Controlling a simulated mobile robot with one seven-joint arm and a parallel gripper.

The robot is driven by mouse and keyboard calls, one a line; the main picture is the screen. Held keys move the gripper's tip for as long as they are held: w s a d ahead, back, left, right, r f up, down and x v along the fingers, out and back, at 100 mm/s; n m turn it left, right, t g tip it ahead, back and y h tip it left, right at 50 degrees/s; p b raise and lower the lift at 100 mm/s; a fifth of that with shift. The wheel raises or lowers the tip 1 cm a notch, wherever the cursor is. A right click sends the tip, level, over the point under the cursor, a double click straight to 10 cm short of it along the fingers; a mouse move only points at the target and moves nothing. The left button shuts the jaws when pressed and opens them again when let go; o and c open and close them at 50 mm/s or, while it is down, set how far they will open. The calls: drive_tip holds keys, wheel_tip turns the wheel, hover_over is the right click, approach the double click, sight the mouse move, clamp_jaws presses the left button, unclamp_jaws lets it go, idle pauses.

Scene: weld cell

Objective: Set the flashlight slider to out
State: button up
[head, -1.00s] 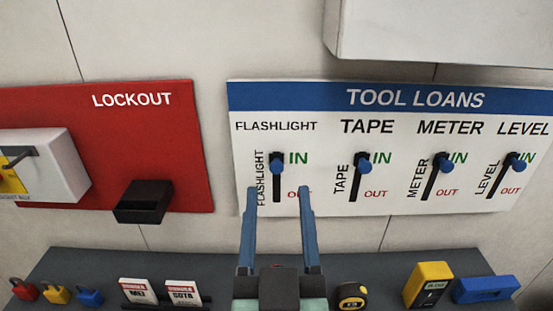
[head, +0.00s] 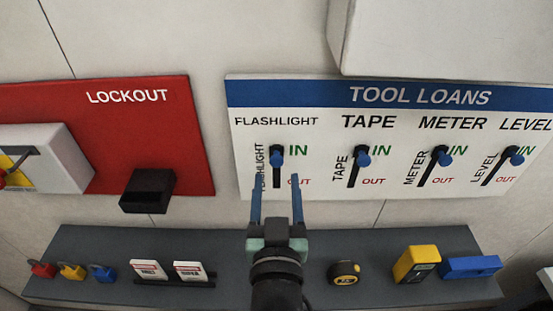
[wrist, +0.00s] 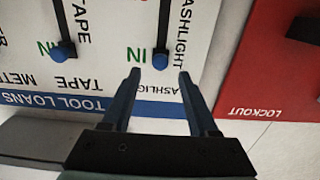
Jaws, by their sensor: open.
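The flashlight slider (head: 276,153) is a blue knob at the top of a black vertical slot, beside the green IN label, on the white TOOL LOANS board (head: 400,195). The red OUT label is by the slot's lower end. My gripper (head: 276,180) is open and empty, its two blue fingers pointing at the board with the tips just below the knob in the head view. In the wrist view, which is upside down, the knob (wrist: 160,61) shows just beyond and between the open fingertips. I cannot tell the exact gap to the board.
The tape (head: 362,158), meter (head: 440,157) and level (head: 515,158) sliders stand to the right, knobs at IN. A red LOCKOUT board (head: 100,110) with a black box (head: 148,190) is left. A grey shelf (head: 225,290) below holds padlocks, tags and tools.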

sight(276, 163)
drive_tip(key=shift+w+p, duration=0.6)
drive_tip(key=shift+w, duration=1.5)
clamp_jaws()
